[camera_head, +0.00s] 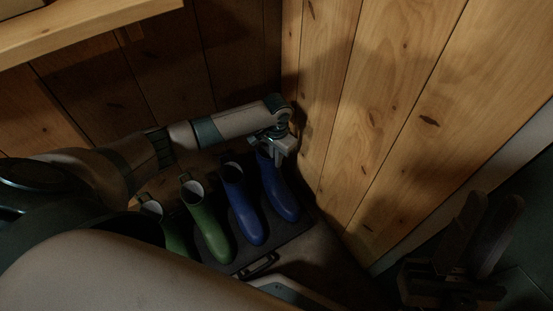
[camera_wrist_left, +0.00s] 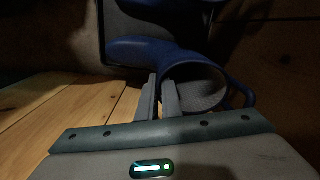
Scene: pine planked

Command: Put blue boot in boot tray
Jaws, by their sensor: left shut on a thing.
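The blue boot (camera_head: 279,190) at the right end of the row is held at the top of its shaft by my left gripper (camera_head: 279,150). In the left wrist view the fingers (camera_wrist_left: 160,98) are shut on the rim of the blue boot (camera_wrist_left: 135,50), with its grey-lined opening beside them. The boot is upright over the right end of the dark boot tray (camera_head: 282,236); I cannot tell whether its sole touches. A second blue boot (camera_head: 243,207) stands in the tray to its left. My right gripper (camera_head: 484,222) is open and empty at the lower right.
Two green boots (camera_head: 208,222) stand in the tray left of the blue ones. The wooden plank wall (camera_head: 345,130) rises close to the right of the held boot. A wooden shelf (camera_head: 85,28) crosses the upper left. My left arm spans above the boots.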

